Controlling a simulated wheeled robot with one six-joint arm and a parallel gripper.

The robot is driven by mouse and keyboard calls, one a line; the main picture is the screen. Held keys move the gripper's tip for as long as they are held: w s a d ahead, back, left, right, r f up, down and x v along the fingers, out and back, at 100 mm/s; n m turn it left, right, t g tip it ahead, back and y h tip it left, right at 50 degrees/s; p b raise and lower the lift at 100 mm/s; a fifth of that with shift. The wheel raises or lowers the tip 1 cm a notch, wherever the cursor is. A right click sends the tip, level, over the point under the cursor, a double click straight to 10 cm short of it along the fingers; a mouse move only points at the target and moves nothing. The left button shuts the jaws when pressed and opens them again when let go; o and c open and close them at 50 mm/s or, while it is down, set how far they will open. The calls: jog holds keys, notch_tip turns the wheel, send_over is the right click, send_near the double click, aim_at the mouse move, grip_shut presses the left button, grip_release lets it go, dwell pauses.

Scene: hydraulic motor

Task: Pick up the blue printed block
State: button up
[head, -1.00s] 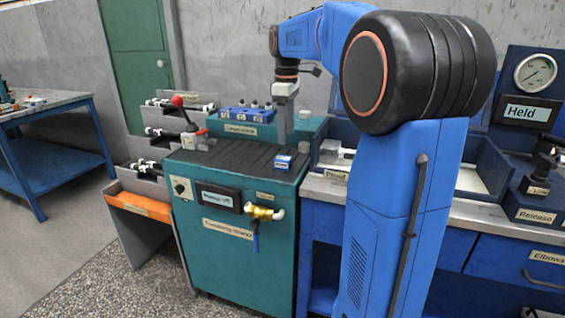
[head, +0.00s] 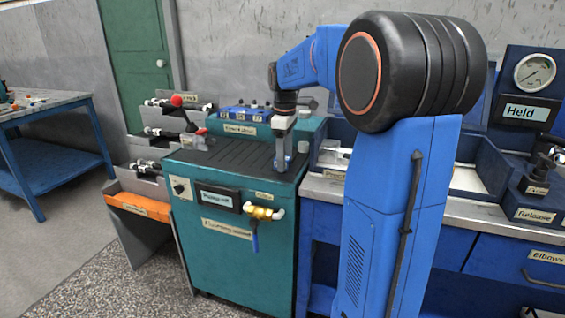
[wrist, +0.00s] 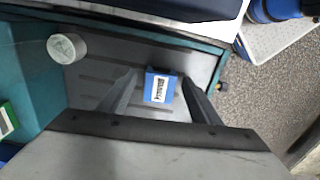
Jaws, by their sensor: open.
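The blue printed block (wrist: 160,87) lies on the dark ribbed top of the teal cabinet, with a white printed label facing up. In the wrist view it sits between the two dark fingers of my gripper (wrist: 158,78), with a gap on each side. My gripper is open and holds nothing. In the head view my gripper (head: 282,163) is low over the right front of the cabinet top and hides most of the block. I cannot tell how far the fingertips are above the surface.
A pale round piece (wrist: 67,47) stands near the block. A brass valve (head: 262,212) sticks out in front. The ribbed top left of my gripper is mostly clear.

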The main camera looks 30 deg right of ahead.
jog(key=c, duration=1.1)
